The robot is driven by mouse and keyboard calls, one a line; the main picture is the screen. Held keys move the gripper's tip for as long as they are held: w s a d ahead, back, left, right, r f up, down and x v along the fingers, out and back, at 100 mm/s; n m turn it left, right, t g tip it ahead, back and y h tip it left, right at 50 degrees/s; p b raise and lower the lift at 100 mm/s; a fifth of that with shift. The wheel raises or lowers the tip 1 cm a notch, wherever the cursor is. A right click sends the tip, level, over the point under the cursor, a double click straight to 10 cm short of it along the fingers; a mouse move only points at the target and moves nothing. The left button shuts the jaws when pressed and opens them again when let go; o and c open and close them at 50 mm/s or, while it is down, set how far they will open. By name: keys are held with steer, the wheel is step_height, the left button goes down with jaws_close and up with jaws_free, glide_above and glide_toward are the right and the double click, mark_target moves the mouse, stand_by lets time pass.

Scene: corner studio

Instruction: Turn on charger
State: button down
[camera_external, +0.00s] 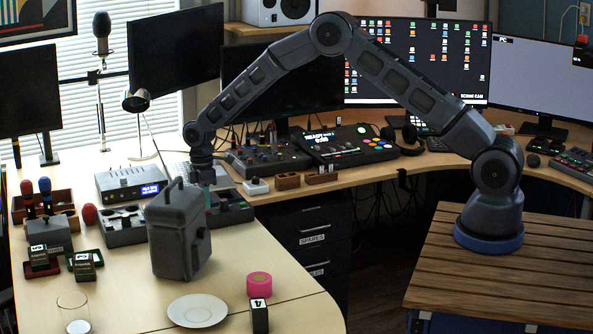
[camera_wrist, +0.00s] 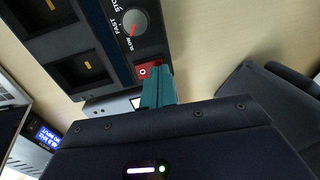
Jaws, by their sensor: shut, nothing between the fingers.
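The charger (camera_external: 232,211) is a dark box with open bays on the light desk, below my wrist in the external view. In the wrist view the charger (camera_wrist: 91,43) shows two bays, a round dial (camera_wrist: 135,22) marked STOP, SLOW and FAST, and a small red part (camera_wrist: 147,72) with a white mark at its near corner. My gripper (camera_wrist: 158,82) is shut and empty, its teal fingers right beside the red part. I cannot tell whether they touch it. In the external view, the wrist and charger edge largely hide the fingertips.
A grey case (camera_external: 180,240) stands upright close in front of the charger; its dark side (camera_wrist: 250,85) fills the right of the wrist view. A silver box with a blue display (camera_external: 132,180) is at the left. A pink roll (camera_external: 259,285) and white plate (camera_external: 197,311) are nearer the front.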

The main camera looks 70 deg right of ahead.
steer(key=shift+f, duration=0.2)
steer(key=shift+s+a+f, duration=0.1)
steer(key=shift+s+f, duration=0.05)
steer(key=shift+f, duration=0.1)
stand_by(0.4)
steer(key=shift+w+d+r, duration=0.15)
steer(key=shift+w+d, duration=0.45)
steer(key=shift+r, duration=0.15)
step_height(320, 180, up, 14)
steer(key=w+d, duration=0.1)
stand_by(0.4)
